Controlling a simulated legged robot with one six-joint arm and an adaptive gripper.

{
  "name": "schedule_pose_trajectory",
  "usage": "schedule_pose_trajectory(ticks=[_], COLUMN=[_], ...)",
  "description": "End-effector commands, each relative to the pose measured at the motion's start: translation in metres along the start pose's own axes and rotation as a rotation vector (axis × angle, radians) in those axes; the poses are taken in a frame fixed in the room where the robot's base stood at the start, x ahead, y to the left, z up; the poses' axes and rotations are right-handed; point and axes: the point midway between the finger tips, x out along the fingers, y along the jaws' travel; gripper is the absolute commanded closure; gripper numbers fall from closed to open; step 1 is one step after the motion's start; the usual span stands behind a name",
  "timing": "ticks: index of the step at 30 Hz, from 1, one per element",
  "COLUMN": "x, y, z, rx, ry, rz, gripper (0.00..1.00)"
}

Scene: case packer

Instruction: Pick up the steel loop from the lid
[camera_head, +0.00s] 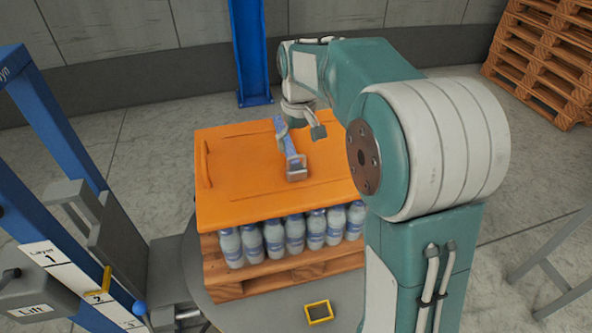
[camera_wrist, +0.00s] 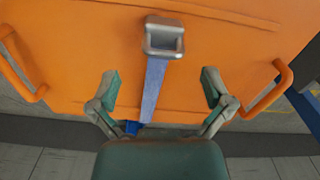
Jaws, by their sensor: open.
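The steel loop (camera_head: 297,176) is a squarish grey metal ring at the end of a blue strap (camera_head: 287,143), lying on the orange lid (camera_head: 235,185). In the wrist view the loop (camera_wrist: 163,53) is at the top centre, beyond the fingertips. The strap (camera_wrist: 155,88) runs from it down between my fingers. My gripper (camera_head: 300,129) is over the lid, on the far side of the loop. In the wrist view my gripper (camera_wrist: 161,86) has its two fingers spread wide with nothing held between them.
The lid has raised handles at its sides, one at the right of the wrist view (camera_wrist: 268,93). Under the lid stand several bottles (camera_head: 285,237) on a wooden pallet (camera_head: 290,273). A blue post (camera_head: 250,50) stands behind. A blue lift frame (camera_head: 55,130) is at left.

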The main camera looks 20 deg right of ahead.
Motion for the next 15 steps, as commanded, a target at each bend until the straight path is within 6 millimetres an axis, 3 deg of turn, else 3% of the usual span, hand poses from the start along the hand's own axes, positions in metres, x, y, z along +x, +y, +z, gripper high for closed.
schedule_pose_trajectory(ticks=[8,15], x=[0.027,0.062], y=[-0.002,-0.004], z=[-0.002,-0.006], rx=[-0.001,0.0], ry=[-0.001,-0.002], rz=[0.0,0.0], gripper=[0.0,0.0])
